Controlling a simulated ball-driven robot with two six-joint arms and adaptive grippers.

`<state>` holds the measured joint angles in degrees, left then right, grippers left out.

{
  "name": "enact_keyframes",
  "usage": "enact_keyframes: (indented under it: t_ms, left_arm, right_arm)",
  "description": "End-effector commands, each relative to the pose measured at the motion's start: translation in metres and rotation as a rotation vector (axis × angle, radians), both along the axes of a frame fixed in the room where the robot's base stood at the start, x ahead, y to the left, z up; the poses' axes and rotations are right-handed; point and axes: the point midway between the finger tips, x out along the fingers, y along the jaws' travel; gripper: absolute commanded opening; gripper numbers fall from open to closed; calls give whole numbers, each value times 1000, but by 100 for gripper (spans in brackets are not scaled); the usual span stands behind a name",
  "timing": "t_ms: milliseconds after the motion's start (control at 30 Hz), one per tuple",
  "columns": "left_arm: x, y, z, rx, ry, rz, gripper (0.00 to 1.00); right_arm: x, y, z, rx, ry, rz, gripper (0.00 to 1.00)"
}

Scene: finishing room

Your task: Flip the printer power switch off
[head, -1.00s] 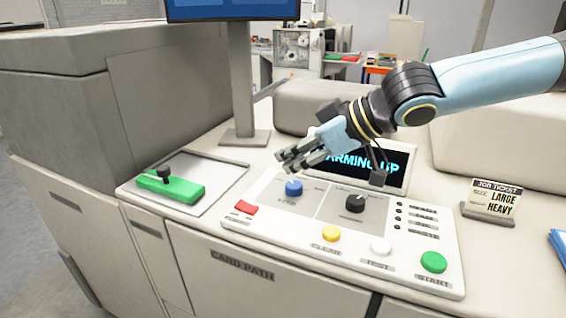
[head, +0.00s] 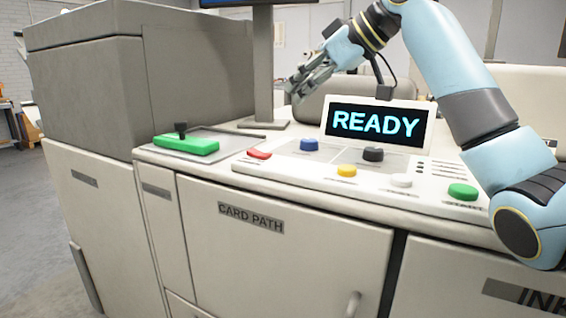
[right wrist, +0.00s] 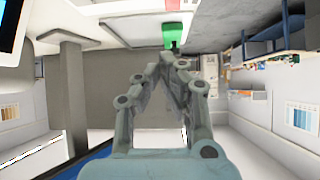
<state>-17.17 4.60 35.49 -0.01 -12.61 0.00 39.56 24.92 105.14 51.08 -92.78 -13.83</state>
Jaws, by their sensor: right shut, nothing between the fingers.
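The printer's control panel (head: 320,173) is a white sloped slab on the counter. A small red switch-like piece (head: 259,154) sits at its left end; its label is too small to read, so I cannot tell if it is the power switch. The display (head: 376,125) behind the panel reads READY. My right gripper (head: 294,90) is shut and empty, raised behind and above the panel, left of the display's top, clear of all controls. Its closed fingers (right wrist: 166,62) also show in the right wrist view. My left gripper is out of view.
Blue (head: 309,144) and black (head: 373,154) knobs and yellow (head: 346,170), white (head: 401,180) and green (head: 463,192) buttons share the panel. A green block with a black knob (head: 186,145) lies on the tray at left. A monitor post (head: 263,70) stands behind.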

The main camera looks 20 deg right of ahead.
Motion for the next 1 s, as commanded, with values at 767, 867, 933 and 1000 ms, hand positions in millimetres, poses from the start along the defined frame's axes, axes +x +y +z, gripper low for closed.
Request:
enact_keyframes:
  t_ms: [767,867,933,1000]
  left_arm:
    - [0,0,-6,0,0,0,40]
    - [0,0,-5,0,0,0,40]
    - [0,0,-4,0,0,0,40]
    - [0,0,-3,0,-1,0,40]
  right_arm:
    - [18,33,-9,-1,-5,71,0]
    - [31,44,-22,0,-5,71,0]
    - [41,51,-31,0,-6,70,0]
    - [51,58,-41,-2,-4,71,0]
